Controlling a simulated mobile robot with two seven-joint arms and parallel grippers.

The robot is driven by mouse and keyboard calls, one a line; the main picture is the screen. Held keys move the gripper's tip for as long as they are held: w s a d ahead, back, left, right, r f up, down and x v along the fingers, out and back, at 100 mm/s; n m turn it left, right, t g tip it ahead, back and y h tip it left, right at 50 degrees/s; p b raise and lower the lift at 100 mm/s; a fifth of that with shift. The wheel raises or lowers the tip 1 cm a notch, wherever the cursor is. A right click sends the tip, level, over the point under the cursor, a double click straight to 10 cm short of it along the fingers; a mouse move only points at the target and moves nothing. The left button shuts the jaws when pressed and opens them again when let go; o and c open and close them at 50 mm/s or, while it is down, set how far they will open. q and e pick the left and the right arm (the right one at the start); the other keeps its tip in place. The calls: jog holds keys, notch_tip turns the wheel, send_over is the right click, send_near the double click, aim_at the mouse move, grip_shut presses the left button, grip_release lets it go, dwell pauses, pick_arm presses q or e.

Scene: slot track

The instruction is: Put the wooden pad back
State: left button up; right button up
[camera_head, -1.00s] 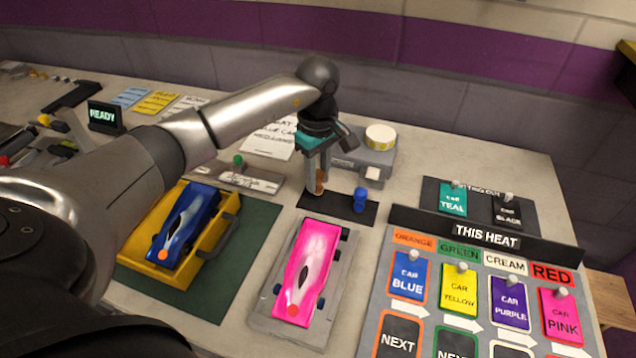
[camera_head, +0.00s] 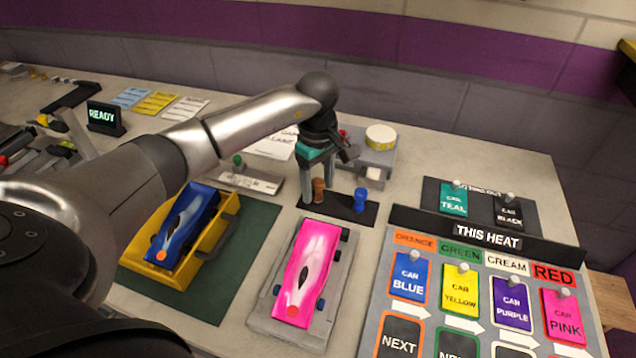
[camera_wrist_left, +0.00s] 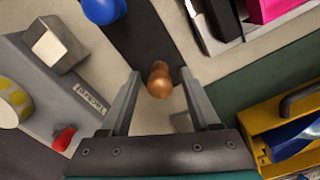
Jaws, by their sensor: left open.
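The wooden pad (camera_head: 318,190) is a small brown knobbed piece standing upright on the black strip (camera_head: 340,207), left of a blue knobbed pad (camera_head: 360,199). My left gripper (camera_head: 317,180) is open and points down at the wooden pad. In the left wrist view the wooden pad (camera_wrist_left: 159,80) shows between and just beyond the open fingertips (camera_wrist_left: 160,88), with a gap on each side. The pad's base is partly hidden in that view. My right gripper is not in view.
A pink car (camera_head: 308,262) rests on a grey stand in front of the strip. A blue car (camera_head: 185,225) sits in a yellow tray (camera_head: 213,243) at left. A grey device (camera_head: 368,158) stands behind the strip. The car board (camera_head: 480,290) is at right.

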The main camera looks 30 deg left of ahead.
aim_at(318, 180)
pick_arm(q)
jog(key=shift+r, duration=0.1)
jog(key=shift+r, duration=0.3)
notch_tip(318, 180, up, 12)
jog(key=p, duration=0.1)
jog(key=shift+f, duration=0.2)
jog(key=shift+p, duration=0.3)
